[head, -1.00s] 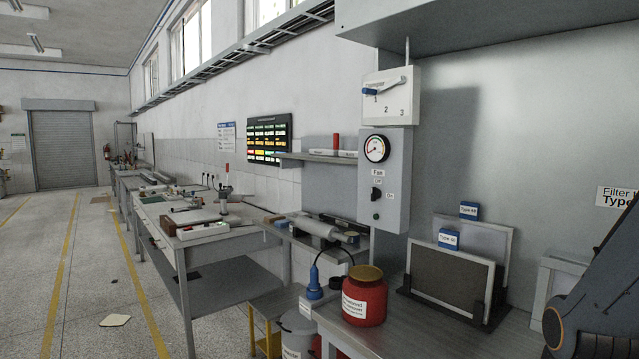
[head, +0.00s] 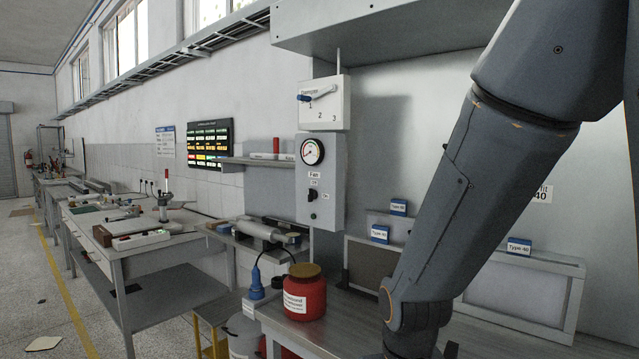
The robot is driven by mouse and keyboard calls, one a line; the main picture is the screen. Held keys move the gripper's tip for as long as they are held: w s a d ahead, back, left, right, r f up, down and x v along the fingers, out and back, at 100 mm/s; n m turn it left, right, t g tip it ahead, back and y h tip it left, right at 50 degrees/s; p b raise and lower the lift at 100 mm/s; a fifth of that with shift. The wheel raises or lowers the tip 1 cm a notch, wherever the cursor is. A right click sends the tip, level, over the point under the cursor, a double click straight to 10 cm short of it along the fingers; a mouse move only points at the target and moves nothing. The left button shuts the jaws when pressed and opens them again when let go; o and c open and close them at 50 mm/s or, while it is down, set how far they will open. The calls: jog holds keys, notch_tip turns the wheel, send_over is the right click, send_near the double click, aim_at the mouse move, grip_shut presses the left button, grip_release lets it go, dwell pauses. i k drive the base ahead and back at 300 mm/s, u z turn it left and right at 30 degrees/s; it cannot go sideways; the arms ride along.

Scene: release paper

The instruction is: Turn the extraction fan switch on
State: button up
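The fan switch (head: 312,195) is a small black knob on a grey control box (head: 333,190) fixed at the left edge of the hood's back wall. The label "Fan" (head: 315,174) is above it, with "Off" and "On" markings around it. The knob looks roughly upright, but its exact setting is too small to tell. A round gauge (head: 312,151) sits above the switch. My arm comes down across the right half of the view, to the right of the box and apart from it. My gripper is out of view below the frame.
Framed filters (head: 525,287) stand behind my arm. A damper lever panel (head: 325,103) is above the gauge. The space directly before the switch looks clear.

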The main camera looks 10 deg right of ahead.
aim_at(313, 194)
jog(key=k, duration=0.65)
jog(key=u, duration=0.55)
jog(key=i, duration=1.25)
jog(key=z, duration=0.1)
